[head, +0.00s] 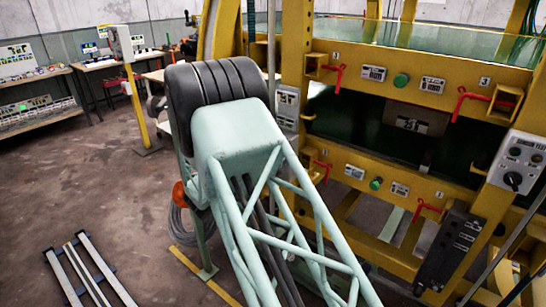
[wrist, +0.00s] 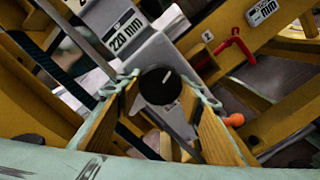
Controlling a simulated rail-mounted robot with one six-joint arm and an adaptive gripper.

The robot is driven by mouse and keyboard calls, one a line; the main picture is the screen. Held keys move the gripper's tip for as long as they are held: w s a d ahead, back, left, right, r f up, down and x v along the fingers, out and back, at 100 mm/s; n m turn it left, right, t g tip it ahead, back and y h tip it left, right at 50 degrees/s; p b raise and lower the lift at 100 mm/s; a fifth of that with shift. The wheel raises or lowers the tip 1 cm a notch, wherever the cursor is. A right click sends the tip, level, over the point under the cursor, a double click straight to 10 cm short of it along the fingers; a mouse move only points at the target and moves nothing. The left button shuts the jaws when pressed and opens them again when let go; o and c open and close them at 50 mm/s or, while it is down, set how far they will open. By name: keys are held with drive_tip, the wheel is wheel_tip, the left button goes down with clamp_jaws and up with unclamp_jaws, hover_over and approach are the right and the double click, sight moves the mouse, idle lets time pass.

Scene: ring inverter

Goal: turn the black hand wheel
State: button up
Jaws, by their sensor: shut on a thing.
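The black hand wheel (wrist: 158,86) is a round disc with a small white mark on its face. It shows in the middle of the wrist view, on a grey sloped housing (wrist: 152,52) with a "220 mm" label. My gripper (wrist: 162,92) has its two yellow-padded fingers on either side of the wheel, shut on it. The wheel's lower part and shaft are partly hidden between the fingers. My gripper is not visible in the head view, where my pale green lattice arm fills the middle.
A yellow frame (head: 340,140) with red levers (head: 337,78) and green buttons stands at the right. A grey control box (head: 518,165) with a black knob is at its right side. Workbenches (head: 40,112) line the back left. The floor at left is mostly open, with metal rails (head: 90,270) lying on it.

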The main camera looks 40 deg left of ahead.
idle(0.3)
drive_tip(key=o, duration=0.9)
drive_tip(key=shift+s, duration=6)
drive_tip(key=shift+d, duration=0.1)
